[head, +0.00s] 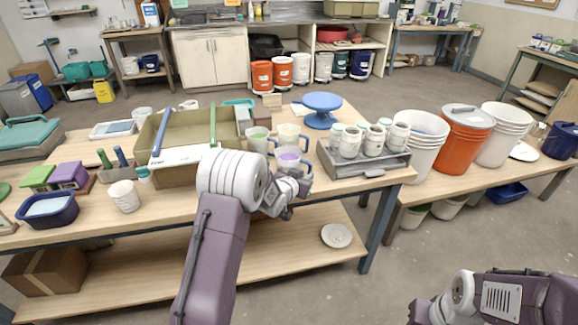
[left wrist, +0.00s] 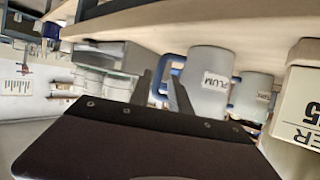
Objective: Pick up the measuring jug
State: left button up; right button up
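The measuring jug with purple glaze (head: 288,158) stands on the table behind my left gripper. In the left wrist view it is a whitish jug labelled PLUM (left wrist: 208,82), with a blue handle (left wrist: 161,76). My left gripper (head: 303,183) is open at the handle's side; its two dark fingers (left wrist: 163,82) show on either side of the handle in the left wrist view. Whether they touch it cannot be told. A jug with green glaze (head: 258,139) and a third pale jug (head: 288,135) stand close by. My right gripper is out of the picture.
A grey tray (head: 373,180) with several white jars stands right of the jugs. A large tan bin (head: 176,174) stands to the left. White and orange buckets (head: 465,139) fill the right table. A small white cup (head: 124,196) stands front left.

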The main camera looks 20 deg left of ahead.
aim_at(309, 172)
pick_arm(q)
jog(key=x, duration=0.5)
jog(key=shift+r, duration=0.1)
jog(key=shift+s, duration=0.1)
jog(key=c, duration=0.5)
grip_shut()
dwell(0.5)
